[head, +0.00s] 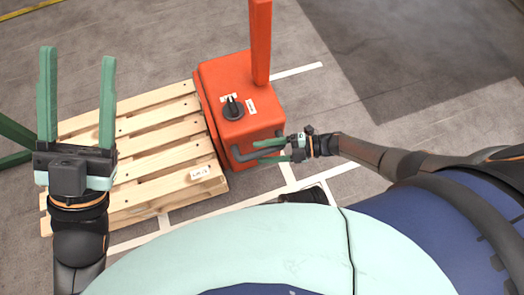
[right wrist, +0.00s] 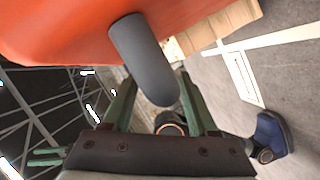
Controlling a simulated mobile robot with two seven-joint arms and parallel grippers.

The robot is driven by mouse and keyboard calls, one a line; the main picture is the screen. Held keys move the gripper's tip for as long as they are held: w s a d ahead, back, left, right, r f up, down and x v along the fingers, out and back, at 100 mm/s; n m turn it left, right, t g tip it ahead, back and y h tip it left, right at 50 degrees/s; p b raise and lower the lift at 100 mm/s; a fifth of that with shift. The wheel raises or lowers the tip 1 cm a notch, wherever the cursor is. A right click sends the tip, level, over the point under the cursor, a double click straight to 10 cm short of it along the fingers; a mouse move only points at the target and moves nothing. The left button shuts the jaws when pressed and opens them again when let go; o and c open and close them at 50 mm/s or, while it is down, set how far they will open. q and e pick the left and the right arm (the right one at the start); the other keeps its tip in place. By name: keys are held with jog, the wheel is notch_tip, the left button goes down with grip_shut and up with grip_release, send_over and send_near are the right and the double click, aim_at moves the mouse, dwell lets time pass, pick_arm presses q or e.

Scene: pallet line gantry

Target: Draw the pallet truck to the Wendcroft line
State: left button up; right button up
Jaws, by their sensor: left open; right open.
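The orange pallet truck (head: 222,92) stands left of centre in the head view, with a tall orange mast, a black knob (head: 233,107) and a grey bar handle (head: 243,154) low on its near side. A wooden pallet (head: 150,150) is against its left side. My right gripper (head: 264,151) is open at the handle. In the right wrist view the grey handle (right wrist: 145,60) reaches between its green fingers; I cannot tell whether they touch it. My left gripper (head: 78,68) is open and empty above the pallet's left end. No line name is readable.
White floor lines (head: 298,71) run beside and in front of the truck. A yellow line (head: 30,9) is at the far left. A darker floor patch (head: 400,50) lies at the upper right. The floor right of the truck looks clear.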

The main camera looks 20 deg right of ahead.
jog(key=shift+w+a+f, duration=0.1)
jog(key=shift+a+f, duration=0.05)
jog(key=shift+a, duration=0.35)
grip_shut()
jog(key=shift+d, duration=0.1)
dwell(1.1)
